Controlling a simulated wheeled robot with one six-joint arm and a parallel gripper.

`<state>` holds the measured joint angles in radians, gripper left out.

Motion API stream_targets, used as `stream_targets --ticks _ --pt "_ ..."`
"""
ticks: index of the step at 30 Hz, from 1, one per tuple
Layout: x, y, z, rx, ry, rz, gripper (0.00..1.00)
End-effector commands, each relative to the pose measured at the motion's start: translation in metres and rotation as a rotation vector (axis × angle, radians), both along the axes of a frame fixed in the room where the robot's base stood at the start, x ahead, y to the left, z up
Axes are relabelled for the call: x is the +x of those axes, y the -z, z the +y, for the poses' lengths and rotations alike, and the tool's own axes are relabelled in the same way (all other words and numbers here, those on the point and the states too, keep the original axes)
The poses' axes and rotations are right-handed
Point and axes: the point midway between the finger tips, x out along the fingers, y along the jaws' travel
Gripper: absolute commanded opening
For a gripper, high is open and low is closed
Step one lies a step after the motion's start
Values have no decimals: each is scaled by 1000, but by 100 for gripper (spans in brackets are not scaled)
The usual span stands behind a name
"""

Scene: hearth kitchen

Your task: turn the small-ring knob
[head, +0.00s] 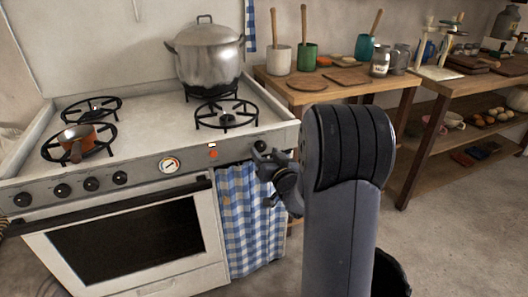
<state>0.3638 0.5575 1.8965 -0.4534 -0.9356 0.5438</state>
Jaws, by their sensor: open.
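The white stove's front panel carries several black knobs. A row of them (91,184) sits left of the round dial (169,165). A single knob (260,146) sits at the panel's far right end. I cannot tell from any marking which is the small-ring knob. My gripper (265,158) is right at the single right-hand knob, with its jaws open. It partly hides this knob, and I cannot tell whether the fingers touch it. My arm stands in front, to the right.
A large lidded pot (207,57) stands on a back burner, and a small copper pan (78,138) on the front left one. The front right burner (226,115) is empty. A checked curtain (243,215) hangs below the panel. A wooden table (340,92) with utensils stands to the right.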

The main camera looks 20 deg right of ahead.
Motion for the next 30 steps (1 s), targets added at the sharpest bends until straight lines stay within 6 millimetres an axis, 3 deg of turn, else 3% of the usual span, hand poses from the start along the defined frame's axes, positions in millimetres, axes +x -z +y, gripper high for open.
stream_targets --ticks 6,16,30 --pt "20 1 0 -1 0 1 57" --pt "23 0 0 0 1 1 57" --pt "23 0 0 0 1 1 18"
